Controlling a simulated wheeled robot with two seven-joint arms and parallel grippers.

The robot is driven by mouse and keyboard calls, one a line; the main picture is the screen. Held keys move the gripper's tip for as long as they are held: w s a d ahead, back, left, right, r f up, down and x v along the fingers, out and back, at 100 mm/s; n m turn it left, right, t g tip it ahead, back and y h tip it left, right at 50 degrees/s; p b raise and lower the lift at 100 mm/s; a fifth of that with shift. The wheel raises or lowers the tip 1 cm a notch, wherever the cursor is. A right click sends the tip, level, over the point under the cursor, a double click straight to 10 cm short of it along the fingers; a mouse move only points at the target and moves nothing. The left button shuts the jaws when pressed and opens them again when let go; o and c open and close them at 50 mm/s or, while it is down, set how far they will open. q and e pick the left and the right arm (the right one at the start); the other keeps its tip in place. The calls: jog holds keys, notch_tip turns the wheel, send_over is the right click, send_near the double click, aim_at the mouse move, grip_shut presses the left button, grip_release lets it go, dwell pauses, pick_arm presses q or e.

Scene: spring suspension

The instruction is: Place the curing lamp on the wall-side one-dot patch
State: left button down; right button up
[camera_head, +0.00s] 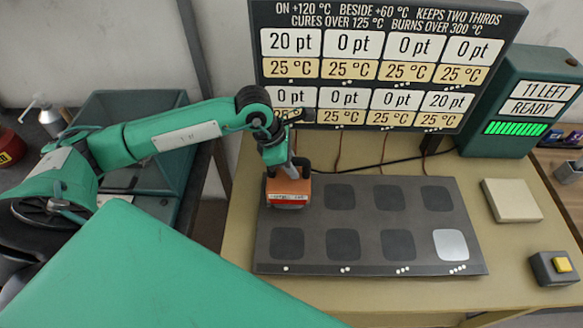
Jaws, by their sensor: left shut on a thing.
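The curing lamp (287,197) is an orange-red block with a pale label strip and a dark handle. My left gripper (289,168) is shut on it from above. The lamp is at the far left of the wall-side row on the dark plate (370,219) and covers the one-dot patch there. I cannot tell whether its underside touches the plate. The plate carries two rows of square patches, with one dot (286,268) marking the leftmost column. The front four-dot patch (451,245) is pale; the other visible patches are dark. My right gripper is not in view.
A display board (388,60) stands behind the plate, with 20 pt top left and bottom right. A green unit (525,102) reads 11 LEFT, READY. A pale block (511,200) and a yellow button box (562,264) are at right. A green bin (130,105) stands left.

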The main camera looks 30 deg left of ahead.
pick_arm(q)
notch_tip(320, 180, down, 2)
jog(key=shift+f, duration=0.2)
jog(key=shift+f, duration=0.15)
jog(key=c, duration=1.3)
grip_release()
